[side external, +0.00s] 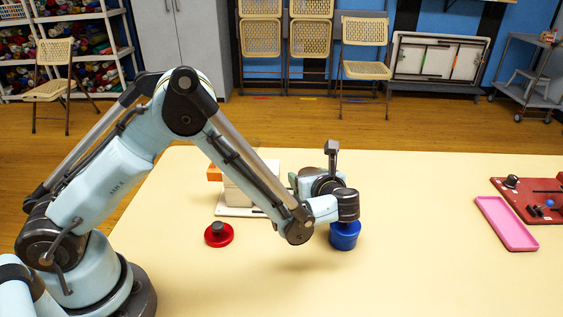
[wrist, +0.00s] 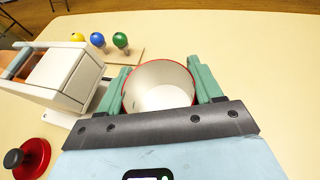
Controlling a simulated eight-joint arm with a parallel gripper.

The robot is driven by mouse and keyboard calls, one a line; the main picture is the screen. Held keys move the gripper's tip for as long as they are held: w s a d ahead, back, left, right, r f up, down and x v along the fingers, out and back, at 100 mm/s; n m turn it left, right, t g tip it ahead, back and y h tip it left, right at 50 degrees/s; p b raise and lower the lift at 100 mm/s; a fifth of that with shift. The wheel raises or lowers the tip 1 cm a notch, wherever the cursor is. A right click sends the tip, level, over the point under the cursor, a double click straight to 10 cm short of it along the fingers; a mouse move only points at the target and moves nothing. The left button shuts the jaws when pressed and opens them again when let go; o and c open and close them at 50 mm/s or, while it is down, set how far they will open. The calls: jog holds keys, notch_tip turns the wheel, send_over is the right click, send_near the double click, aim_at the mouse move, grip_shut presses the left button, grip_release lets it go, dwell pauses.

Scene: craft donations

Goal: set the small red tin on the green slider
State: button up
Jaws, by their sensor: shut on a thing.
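A round open tin (wrist: 158,84) with a thin red rim and a pale inside is between the green fingers of my gripper (wrist: 160,88) in the wrist view. My gripper is shut on it. In the side view my wrist hides the fingers and I cannot make out a red tin. A green knob (wrist: 120,40) stands on a small wooden board beyond the tin in the wrist view. I cannot tell whether it is the green slider.
A blue round thing (side external: 344,237) shows just below my wrist. A red disc with black knob (side external: 218,237) lies left, before a white box (side external: 239,195). Yellow (wrist: 77,37) and blue (wrist: 97,39) knobs stand beside the green one. A pink tray (side external: 506,224) and red board (side external: 533,197) lie right.

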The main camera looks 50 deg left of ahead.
jog(key=shift+f, duration=0.1)
jog(key=o, duration=0.8)
jog(key=shift+c, duration=0.2)
jog(key=shift+d, duration=0.1)
jog(key=shift+v, duration=1.75)
jog(key=v, duration=0.7)
jog(key=shift+s+d, duration=0.1)
